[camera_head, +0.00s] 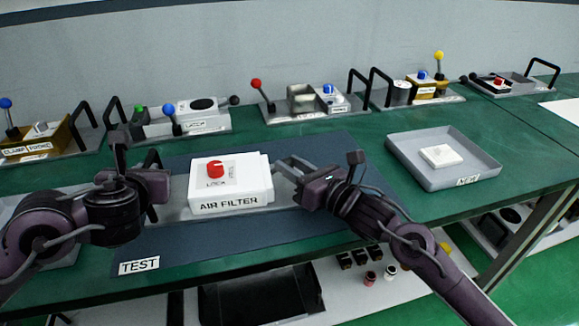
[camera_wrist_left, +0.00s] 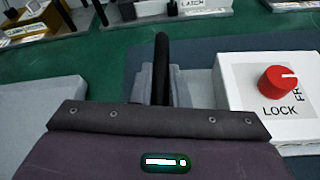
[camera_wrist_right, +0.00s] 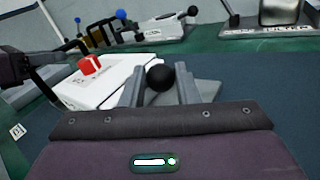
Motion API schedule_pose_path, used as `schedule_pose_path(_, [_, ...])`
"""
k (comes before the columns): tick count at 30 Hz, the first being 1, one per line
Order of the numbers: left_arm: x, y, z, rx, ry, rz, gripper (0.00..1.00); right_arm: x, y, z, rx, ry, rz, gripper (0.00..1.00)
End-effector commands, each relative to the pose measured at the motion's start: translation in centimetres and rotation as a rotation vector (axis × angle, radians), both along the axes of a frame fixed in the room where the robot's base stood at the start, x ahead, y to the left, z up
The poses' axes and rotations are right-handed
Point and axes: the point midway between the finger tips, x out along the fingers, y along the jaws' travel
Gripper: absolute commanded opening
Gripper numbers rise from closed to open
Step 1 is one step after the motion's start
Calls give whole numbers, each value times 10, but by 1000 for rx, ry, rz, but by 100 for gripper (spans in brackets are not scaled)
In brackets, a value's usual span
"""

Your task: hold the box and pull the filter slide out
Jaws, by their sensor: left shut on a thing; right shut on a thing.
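The white AIR FILTER box (camera_head: 228,202) sits on the blue-grey TEST mat, with a red LOCK knob (camera_head: 215,168) on top. In the left wrist view the box (camera_wrist_left: 240,110) is at the right. My left gripper (camera_head: 152,178) is shut on the black upright handle (camera_wrist_left: 162,60) left of the box. My right gripper (camera_head: 284,168) is shut on the black ball knob (camera_wrist_right: 160,78) at the box's right side. In the right wrist view the box (camera_wrist_right: 115,80) lies just beyond that knob. The filter slide itself is mostly hidden by the fingers, so I cannot tell how far out it is.
A grey NEW tray (camera_head: 400,163) holding a white square block (camera_head: 441,156) stands at the right. A grey tray (camera_wrist_left: 40,110) is left of the handle. Several fixtures with levers line the back. The mat (camera_head: 310,228) is clear in front of the box.

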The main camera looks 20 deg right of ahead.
Motion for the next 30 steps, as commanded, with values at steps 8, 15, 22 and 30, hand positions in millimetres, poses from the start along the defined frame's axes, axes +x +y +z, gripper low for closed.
schedule_pose_path(8, [0, 2, -5, 10, 9, 3, 0, -4, -77, -7, -16, 11, -17, 0])
schedule_pose_path(15, [0, 2, -5, 10, 8, 2, 0, -7, -120, -5, -9, 11, -15, 0])
schedule_pose_path(22, [0, 3, -5, 12, 8, 5, 0, -7, -125, -3, -6, 8, -15, 0])
schedule_pose_path(30, [1, 5, -6, 14, 9, 10, 0, -8, -125, -3, -6, 7, -15, 45])
